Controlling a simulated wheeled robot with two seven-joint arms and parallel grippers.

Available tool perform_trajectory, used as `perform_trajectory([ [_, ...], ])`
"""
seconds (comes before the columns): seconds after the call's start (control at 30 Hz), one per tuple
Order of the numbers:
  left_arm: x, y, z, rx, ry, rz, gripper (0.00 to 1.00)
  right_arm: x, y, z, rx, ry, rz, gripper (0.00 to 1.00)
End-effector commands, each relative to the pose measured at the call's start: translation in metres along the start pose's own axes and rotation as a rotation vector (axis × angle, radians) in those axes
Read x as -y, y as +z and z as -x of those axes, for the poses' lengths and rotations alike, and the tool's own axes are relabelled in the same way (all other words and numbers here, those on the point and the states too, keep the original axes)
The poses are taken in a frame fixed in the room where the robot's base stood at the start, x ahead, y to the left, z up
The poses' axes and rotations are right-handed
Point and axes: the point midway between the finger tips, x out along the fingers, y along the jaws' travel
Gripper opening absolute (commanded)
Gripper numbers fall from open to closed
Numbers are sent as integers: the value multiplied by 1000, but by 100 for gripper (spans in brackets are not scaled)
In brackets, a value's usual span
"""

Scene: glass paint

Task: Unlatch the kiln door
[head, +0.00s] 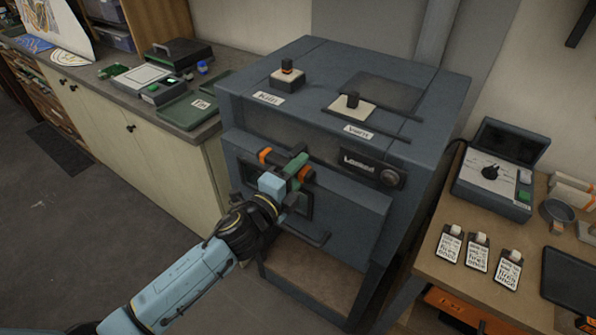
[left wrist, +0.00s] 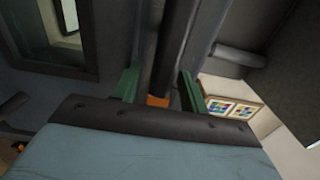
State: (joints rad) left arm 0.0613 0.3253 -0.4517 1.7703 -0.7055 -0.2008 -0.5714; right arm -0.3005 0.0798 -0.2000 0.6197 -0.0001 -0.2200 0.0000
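The kiln (head: 330,225) is a dark grey box in the middle of the head view, and its front door looks closed. A dark latch bar with orange ends (head: 265,156) lies across the upper left of the door front. My left gripper (head: 297,168), with green fingers, is at this latch. In the left wrist view the two green fingers (left wrist: 158,82) stand apart on either side of a dark bar (left wrist: 177,45). A narrow gap shows between the bar and the fingers. An orange piece (left wrist: 158,101) shows between them. My right gripper is out of view.
A door handle (head: 305,232) sticks out below the latch. Small switch blocks (head: 287,76) stand on the kiln top. A bench with trays (head: 190,110) is on the left. A table with a control box (head: 492,180) and tags (head: 478,252) is on the right.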

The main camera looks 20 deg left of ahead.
Motion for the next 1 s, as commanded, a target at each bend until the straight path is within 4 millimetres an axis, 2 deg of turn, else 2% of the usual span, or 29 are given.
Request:
perform_trajectory([
  [0.17,0,0,2,1,1,2,44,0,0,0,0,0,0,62],
  [0.27,-1,0,10,1,1,2,44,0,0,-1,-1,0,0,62],
  [0.7,-3,0,95,0,3,2,44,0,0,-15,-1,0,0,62],
  [0.83,-2,0,115,-1,2,1,44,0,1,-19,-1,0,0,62],
  [1.0,-1,0,130,0,2,1,44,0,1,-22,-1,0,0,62],
])
